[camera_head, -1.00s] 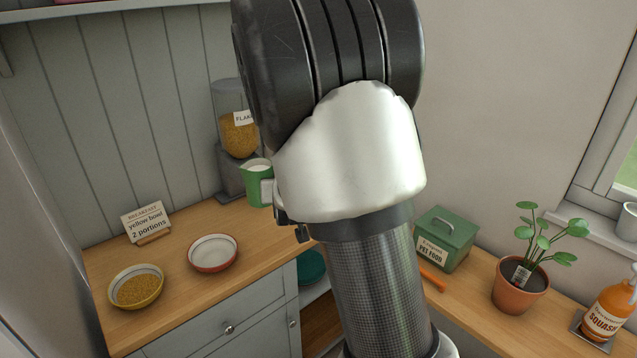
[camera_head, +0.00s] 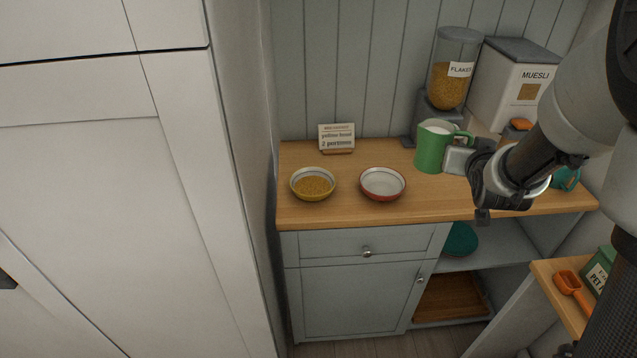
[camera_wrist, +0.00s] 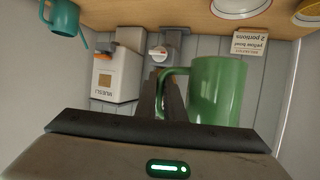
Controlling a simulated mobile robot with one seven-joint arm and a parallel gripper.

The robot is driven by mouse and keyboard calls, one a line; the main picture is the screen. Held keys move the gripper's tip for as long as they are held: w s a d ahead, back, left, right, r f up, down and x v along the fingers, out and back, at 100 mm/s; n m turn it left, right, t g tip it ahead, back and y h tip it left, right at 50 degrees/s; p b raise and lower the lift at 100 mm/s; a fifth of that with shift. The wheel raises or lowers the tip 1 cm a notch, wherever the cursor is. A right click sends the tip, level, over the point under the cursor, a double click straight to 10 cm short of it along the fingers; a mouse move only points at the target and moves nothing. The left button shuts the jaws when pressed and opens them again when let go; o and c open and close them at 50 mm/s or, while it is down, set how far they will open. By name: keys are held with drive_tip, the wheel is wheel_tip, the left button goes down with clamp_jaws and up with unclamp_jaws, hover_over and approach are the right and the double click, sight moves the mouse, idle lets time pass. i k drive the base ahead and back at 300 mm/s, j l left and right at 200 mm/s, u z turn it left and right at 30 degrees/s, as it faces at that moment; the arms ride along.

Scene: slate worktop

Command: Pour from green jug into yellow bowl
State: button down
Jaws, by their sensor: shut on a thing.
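The green jug (camera_head: 430,152) is upright, with white content showing at its mouth. My gripper (camera_head: 462,158) is shut on the jug's handle, from the right. In the wrist view, which is upside down, the jug (camera_wrist: 217,90) hangs clear of the worktop, with its handle between my fingers (camera_wrist: 168,88). The yellow bowl (camera_head: 313,194) stands on the worktop, left of the jug, with golden flakes in it. The jug is not over it.
A red-rimmed bowl (camera_head: 382,196), looking empty, stands between the yellow bowl and the jug. A card (camera_head: 337,137) reads yellow bowl, 2 portions. Behind the jug are a flakes dispenser (camera_head: 452,80) and a muesli box (camera_head: 512,90). A tall white cabinet (camera_head: 120,200) borders the left.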

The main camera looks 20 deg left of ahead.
sight(308, 183)
drive_tip(key=k+l, duration=0.25)
drive_tip(key=l, duration=0.2)
drive_tip(key=k+l+u, duration=0.1)
drive_tip(key=u, duration=1.2)
drive_tip(key=i+l, duration=0.3)
drive_tip(key=i, duration=0.15)
drive_tip(key=i+l+u, duration=0.1)
drive_tip(key=i+l, duration=0.15)
drive_tip(key=i, duration=0.25)
